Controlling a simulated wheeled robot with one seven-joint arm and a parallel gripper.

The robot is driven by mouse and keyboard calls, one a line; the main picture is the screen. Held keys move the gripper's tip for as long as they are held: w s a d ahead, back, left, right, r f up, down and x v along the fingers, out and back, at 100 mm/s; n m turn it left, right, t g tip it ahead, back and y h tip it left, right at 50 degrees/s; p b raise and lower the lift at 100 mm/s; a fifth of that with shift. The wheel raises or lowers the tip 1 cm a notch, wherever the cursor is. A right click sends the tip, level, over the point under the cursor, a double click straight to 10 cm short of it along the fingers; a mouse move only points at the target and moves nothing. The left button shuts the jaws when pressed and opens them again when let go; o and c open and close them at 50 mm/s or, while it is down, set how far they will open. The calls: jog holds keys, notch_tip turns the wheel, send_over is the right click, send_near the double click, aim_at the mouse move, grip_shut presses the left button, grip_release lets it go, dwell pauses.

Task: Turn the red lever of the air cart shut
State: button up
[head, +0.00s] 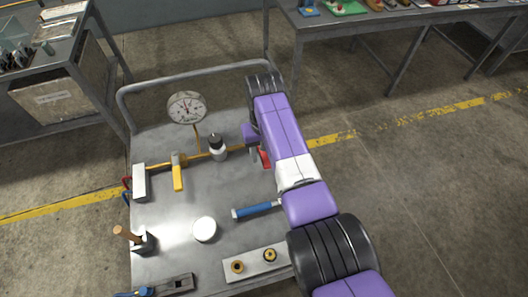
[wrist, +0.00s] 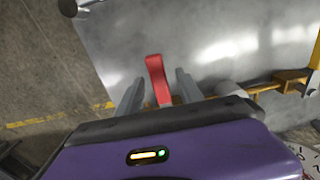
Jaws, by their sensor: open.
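The red lever (wrist: 156,75) stands between the two grey fingers of my gripper (wrist: 158,84) in the wrist view, with a small gap on each side. My gripper is open. The lever appears to lie across the line of the yellow pipe (wrist: 268,86). In the head view only a small red part of the lever (head: 265,158) shows beside my arm, which hides the rest and my fingertips. The grey metal air cart (head: 180,228) carries it. The lever's pivot is hidden in the wrist view.
On the cart are a round gauge (head: 187,107), a black-and-white fitting (head: 217,147), a yellow lever (head: 178,172), a white round cap (head: 204,229), a blue-handled tool (head: 257,209) and a plate with two brass rings (head: 256,263). A bent rail (head: 180,81) bounds the far edge.

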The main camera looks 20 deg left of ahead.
aim_at(264, 156)
notch_tip(264, 156, up, 8)
jog(key=shift+f+b, duration=0.15)
jog(key=shift+b, duration=0.15)
dwell(0.5)
